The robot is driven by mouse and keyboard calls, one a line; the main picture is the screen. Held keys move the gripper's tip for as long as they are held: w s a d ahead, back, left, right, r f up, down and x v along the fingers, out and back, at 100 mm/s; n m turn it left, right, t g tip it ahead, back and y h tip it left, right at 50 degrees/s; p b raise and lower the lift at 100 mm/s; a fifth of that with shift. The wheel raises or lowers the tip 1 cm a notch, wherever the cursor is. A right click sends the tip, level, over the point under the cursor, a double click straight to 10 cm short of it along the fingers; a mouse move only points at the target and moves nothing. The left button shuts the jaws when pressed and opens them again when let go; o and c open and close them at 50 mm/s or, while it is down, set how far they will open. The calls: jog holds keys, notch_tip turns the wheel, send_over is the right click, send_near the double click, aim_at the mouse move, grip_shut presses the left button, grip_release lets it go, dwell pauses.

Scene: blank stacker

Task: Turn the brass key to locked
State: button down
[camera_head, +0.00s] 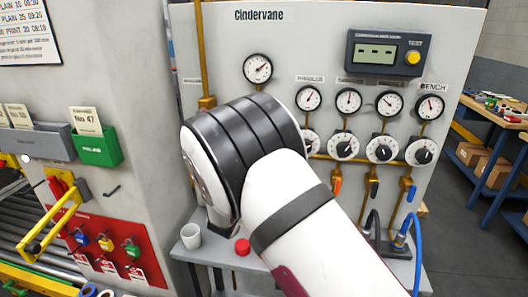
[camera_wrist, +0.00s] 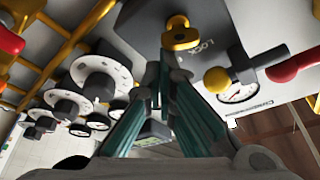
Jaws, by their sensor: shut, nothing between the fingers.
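The brass key (camera_wrist: 180,36) shows at the top of the wrist view, on a grey panel beside the printed word LOCK. The wrist view is tilted, and I cannot tell which position the key is turned to. My gripper (camera_wrist: 166,64) has its teal fingers close together and empty, with the tips just below the key in the picture. I cannot tell whether they touch it. In the head view my arm covers the key and the gripper.
A yellow ball knob (camera_wrist: 217,80) on a black part and a red handle (camera_wrist: 296,65) are right of the fingers in the wrist view. Several white dials (camera_wrist: 101,77) are to the left. A white cup (camera_head: 191,236) and a red cap (camera_head: 242,247) stand on the small shelf.

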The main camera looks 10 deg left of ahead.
jog(key=shift+f+m+g+h, duration=0.2)
jog(key=shift+m+g+h, duration=0.05)
jog(key=shift+m, duration=0.7)
jog(key=shift+f+m+g+h, duration=0.2)
jog(key=shift+m+g, duration=0.1)
jog(key=shift+m, duration=0.7)
jog(key=shift+f+m+g+h, duration=0.2)
jog(key=shift+m+g+h, duration=0.05)
jog(key=shift+m, duration=0.7)
jog(key=shift+a+f+m+g, duration=0.1)
jog(key=shift+f+m+g, duration=0.2)
jog(key=shift+m, duration=0.6)
jog(key=shift+a+f+m+g, duration=0.1)
jog(key=shift+m+g, duration=0.3)
jog(key=shift+m, duration=0.5)
jog(key=shift+f+m, duration=0.1)
jog(key=shift+m, duration=0.3)
jog(key=shift+a+f, duration=0.1)
jog(key=shift+f, duration=0.1)
